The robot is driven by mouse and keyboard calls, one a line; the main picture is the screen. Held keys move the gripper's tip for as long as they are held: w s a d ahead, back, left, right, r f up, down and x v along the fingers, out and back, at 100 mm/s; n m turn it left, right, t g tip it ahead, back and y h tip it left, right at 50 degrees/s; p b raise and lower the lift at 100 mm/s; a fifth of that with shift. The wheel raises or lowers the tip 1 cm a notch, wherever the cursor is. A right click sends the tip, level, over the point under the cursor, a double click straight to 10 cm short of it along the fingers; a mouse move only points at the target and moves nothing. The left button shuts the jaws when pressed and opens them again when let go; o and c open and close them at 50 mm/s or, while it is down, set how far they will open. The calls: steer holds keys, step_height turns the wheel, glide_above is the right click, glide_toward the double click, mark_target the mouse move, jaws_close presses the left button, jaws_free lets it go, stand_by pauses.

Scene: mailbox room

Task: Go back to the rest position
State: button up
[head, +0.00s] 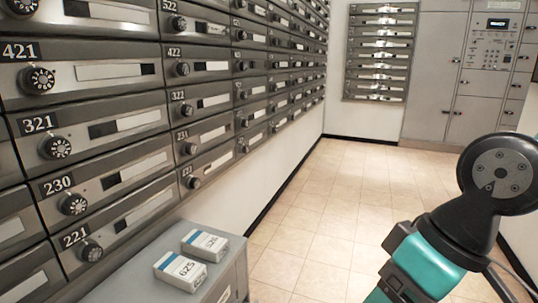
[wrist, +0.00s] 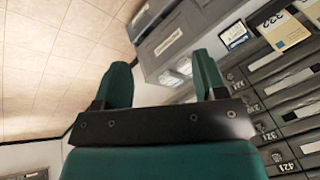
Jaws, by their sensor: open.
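My gripper (wrist: 162,64) shows in the wrist view with its two green fingers spread apart. Nothing is held between them. In the head view my dark and teal arm is at the right, over the tiled floor and apart from the mailboxes; the gripper's fingers are not visible there.
Mailboxes (head: 110,125) with dials line the left wall. Below them, a grey cabinet (head: 222,275) carries two white-and-blue boxes, one marked 625 (head: 180,271), the other behind it (head: 205,244). The tiled floor (head: 325,215) is clear. Grey lockers (head: 480,110) stand at the back.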

steer(key=s+r+p, duration=0.3)
steer(key=r+p, duration=3.5)
steer(key=shift+d+r+g, duration=0.2)
steer(key=shift+r+g, duration=0.1)
steer(key=shift+r, duration=0.05)
